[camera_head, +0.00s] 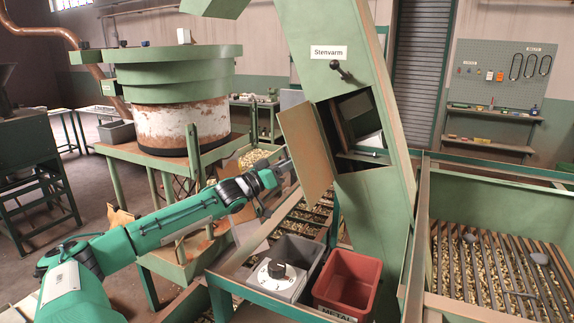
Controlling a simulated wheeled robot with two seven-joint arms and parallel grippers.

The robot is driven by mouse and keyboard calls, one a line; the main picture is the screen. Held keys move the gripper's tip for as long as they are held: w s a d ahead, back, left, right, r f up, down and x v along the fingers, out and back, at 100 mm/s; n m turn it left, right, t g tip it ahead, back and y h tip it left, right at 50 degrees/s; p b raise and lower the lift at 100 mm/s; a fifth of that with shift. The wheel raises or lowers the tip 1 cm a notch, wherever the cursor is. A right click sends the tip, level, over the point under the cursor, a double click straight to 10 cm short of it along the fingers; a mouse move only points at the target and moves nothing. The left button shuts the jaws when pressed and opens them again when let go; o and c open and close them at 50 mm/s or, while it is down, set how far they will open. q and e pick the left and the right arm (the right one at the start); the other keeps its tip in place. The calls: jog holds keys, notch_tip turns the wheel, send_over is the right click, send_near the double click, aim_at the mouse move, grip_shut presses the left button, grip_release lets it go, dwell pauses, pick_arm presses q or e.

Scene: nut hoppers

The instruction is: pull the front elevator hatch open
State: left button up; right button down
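The front elevator hatch (306,153) is a brownish panel on the slanted green elevator (375,225). It stands swung out to the left, and the dark rectangular opening (355,115) beside it is uncovered. My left arm reaches in from the lower left. My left gripper (283,169) is at the left edge of the hatch, by its lower half. Its fingertips are small and partly hidden at the panel, so I cannot tell whether they grip it or are apart. My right gripper is not in view.
A black-knobbed lever (341,69) sticks out above the opening, under a "Stenvarm" label (328,52). A grey bin (301,252) and red bin (346,281) stand below. A grated nut hopper (500,270) is at right, a round green hopper (175,75) at left.

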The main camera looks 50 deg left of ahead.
pick_arm(q)
jog(key=shift+s+f, duration=0.1)
jog(key=v, duration=1.3)
jog(key=shift+s+b, duration=0.3)
jog(key=shift+b, duration=0.15)
jog(key=shift+a, duration=0.1)
dwell(0.6)
